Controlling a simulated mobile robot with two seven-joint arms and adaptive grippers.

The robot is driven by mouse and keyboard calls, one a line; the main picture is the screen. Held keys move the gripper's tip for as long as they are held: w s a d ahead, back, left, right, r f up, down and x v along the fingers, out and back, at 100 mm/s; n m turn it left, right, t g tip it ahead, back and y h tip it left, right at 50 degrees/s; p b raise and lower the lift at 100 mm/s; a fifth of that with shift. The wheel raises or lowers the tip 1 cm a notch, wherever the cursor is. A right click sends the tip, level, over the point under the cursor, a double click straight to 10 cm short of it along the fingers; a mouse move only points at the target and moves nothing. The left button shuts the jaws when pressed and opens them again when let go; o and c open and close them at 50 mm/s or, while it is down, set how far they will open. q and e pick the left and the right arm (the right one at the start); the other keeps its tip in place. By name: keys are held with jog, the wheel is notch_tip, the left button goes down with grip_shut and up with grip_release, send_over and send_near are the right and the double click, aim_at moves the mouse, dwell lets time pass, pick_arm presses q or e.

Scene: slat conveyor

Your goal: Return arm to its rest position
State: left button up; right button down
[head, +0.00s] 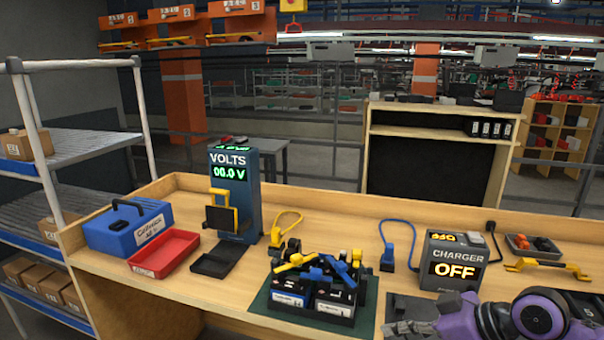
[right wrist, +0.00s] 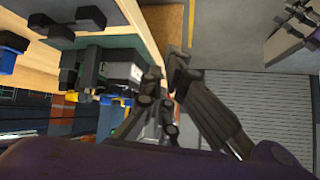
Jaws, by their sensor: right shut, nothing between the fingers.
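My right arm, purple, comes in at the lower right of the head view. Its gripper (head: 396,329) is at the bench's front edge, just right of the green mat (head: 262,303) and below the charger (head: 453,262), whose display reads OFF. In the right wrist view the dark fingers of the gripper (right wrist: 165,75) are together with nothing between them. They are beside the bench edge, close to the battery blocks in the picture, and I cannot tell the exact gap.
Battery blocks (head: 318,287) with yellow and blue clamps stand on the mat. A volt meter stand (head: 235,190), red tray (head: 164,253) and blue case (head: 127,229) are at the left. Floor (right wrist: 230,35) shows beyond the bench edge.

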jog(key=s+d+f+m+t+h, duration=0.1)
jog(key=s+f+m, duration=0.2)
jog(key=f, duration=0.6)
jog(key=s+f+m+t+h, duration=0.2)
jog(key=s+f, duration=0.1)
jog(key=f, duration=0.7)
pick_arm(q)
jog(key=shift+s+a, duration=0.2)
jog(key=shift+s, duration=0.1)
pick_arm(e)
jog(key=s+f+m+h, duration=0.2)
jog(key=s+f, duration=0.5)
jog(key=s, duration=0.3)
jog(key=s+f+m+h, duration=0.3)
jog(key=s+f, duration=0.3)
jog(key=s, duration=0.4)
jog(key=shift+a+f, duration=0.35)
jog(key=shift+s+t, duration=0.1)
jog(key=shift+t, duration=0.2)
